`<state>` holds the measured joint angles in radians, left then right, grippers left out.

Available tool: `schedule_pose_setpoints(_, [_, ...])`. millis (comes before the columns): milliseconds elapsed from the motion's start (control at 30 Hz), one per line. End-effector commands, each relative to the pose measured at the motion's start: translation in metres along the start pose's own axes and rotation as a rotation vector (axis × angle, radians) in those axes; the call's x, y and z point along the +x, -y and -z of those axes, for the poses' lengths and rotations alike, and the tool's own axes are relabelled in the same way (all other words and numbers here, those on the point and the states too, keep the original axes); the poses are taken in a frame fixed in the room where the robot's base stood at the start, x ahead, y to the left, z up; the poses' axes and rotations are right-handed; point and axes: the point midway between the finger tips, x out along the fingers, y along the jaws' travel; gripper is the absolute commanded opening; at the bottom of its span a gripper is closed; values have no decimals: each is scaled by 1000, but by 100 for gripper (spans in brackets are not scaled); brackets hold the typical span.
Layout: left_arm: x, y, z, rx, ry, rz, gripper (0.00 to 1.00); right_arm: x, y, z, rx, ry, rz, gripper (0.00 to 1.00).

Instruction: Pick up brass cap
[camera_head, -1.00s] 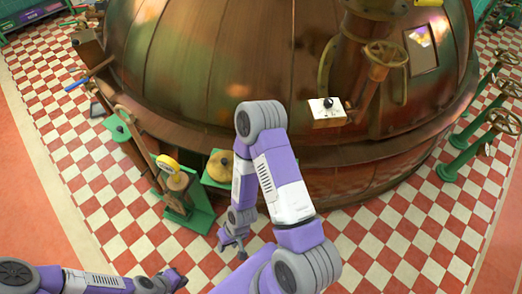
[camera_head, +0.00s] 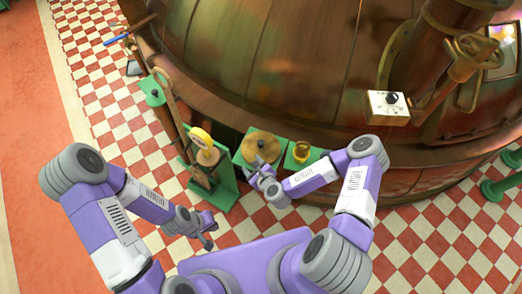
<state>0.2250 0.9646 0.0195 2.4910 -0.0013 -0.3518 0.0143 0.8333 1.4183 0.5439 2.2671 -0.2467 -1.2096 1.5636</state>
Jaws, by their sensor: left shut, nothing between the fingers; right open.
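The brass cap (camera_head: 265,143), a round domed disc with a small knob, lies on a green ledge (camera_head: 241,159) at the foot of the big copper kettle. My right gripper (camera_head: 255,167) is open at the near edge of the cap and overlaps its lower rim in the picture. I cannot tell whether it touches the cap. My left gripper (camera_head: 209,233) is shut and empty, low over the floor to the left, clear of the cap.
A small brass piece (camera_head: 301,151) sits on another green ledge to the right. The copper kettle (camera_head: 300,70) blocks the back. Checkered floor (camera_head: 95,75) is open at left.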

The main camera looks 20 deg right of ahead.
Motion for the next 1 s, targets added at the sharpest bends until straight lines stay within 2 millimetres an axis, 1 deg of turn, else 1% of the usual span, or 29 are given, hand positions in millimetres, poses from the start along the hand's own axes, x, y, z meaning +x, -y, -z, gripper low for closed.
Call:
schedule_pose_setpoints(33, [6, 2, 0, 0, 0, 0, 0, 6, 13, 5, 131, 11, 70, 60])
schedule_pose_setpoints(100, [8, 3, 1, 0, 0, 0, 0, 9, 30, 7, 282, 32, 151, 60])
schedule_pose_setpoints(200, [11, 4, 1, 0, -1, 0, 0, 11, 48, 9, 425, 59, 229, 60])
schedule_pose_setpoints(300, [12, 4, 1, 0, -1, 0, 0, 14, 57, 10, 493, 75, 266, 60])
schedule_pose_setpoints(567, [19, 7, 1, 0, -1, 0, 0, 40, 67, 9, 503, 79, 272, 60])
schedule_pose_setpoints(700, [25, 9, 2, 0, -1, 0, 0, 59, 77, 7, 502, 80, 273, 60])
schedule_pose_setpoints(800, [28, 10, 2, 0, -1, 0, 0, 72, 80, 7, 502, 77, 270, 60])
schedule_pose_setpoints(900, [30, 11, 2, 0, -1, 0, 0, 80, 83, 7, 502, 76, 270, 60])
schedule_pose_setpoints(1000, [30, 11, 2, 0, -1, 0, 0, 82, 84, 6, 502, 76, 269, 60])
